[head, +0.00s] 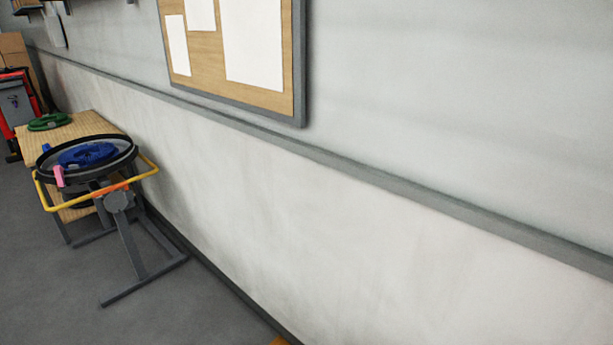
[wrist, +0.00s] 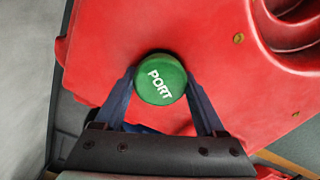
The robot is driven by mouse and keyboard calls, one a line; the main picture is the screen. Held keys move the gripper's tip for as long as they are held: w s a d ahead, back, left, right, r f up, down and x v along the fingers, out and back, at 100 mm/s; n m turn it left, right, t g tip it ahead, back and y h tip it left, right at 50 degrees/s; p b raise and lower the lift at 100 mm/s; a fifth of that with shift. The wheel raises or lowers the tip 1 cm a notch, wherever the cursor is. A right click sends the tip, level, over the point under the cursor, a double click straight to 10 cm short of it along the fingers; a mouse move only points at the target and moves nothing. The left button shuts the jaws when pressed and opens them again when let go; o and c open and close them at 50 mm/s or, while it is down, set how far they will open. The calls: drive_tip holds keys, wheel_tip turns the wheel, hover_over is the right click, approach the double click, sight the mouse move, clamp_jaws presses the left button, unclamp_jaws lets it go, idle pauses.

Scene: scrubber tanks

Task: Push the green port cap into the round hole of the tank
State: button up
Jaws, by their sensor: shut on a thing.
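The green port cap (wrist: 161,79), round with white "PORT" lettering, is between the two blue fingers of my gripper (wrist: 161,88) in the wrist view. My gripper is shut on it. Behind the cap is the red tank (wrist: 130,30), its surface filling much of the wrist view. The cap overlaps the tank face, and I cannot tell whether it touches the tank. The round hole is not visible. The head view shows neither my gripper nor the cap.
A round black-rimmed frame (head: 88,142) with a blue part inside stands on a grey stand at left in the head view. A wooden table (head: 85,122) with a green ring (head: 48,121) is behind it. A pale wall (head: 400,230) fills the right.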

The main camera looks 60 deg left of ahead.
drive_tip(key=shift+s+d+f, duration=0.1)
drive_tip(key=shift+s+f, duration=0.05)
drive_tip(key=shift+f, duration=0.15)
drive_tip(key=o, duration=1.3)
drive_tip(key=shift+s, duration=0.1)
drive_tip(key=shift+r, duration=0.1)
drive_tip(key=shift+d+r+p, duration=0.1)
drive_tip(key=shift+r+p, duration=0.3)
drive_tip(key=shift+p, duration=0.15)
drive_tip(key=shift+w+a+r+p, duration=0.1)
drive_tip(key=shift+w+r+p, duration=0.05)
drive_tip(key=shift+r+p, duration=0.85)
drive_tip(key=shift+w+a+r+p, duration=0.1)
drive_tip(key=shift+r+p, duration=0.85)
wheel_tip(320, 180, up, 5)
drive_tip(key=p, duration=0.5)
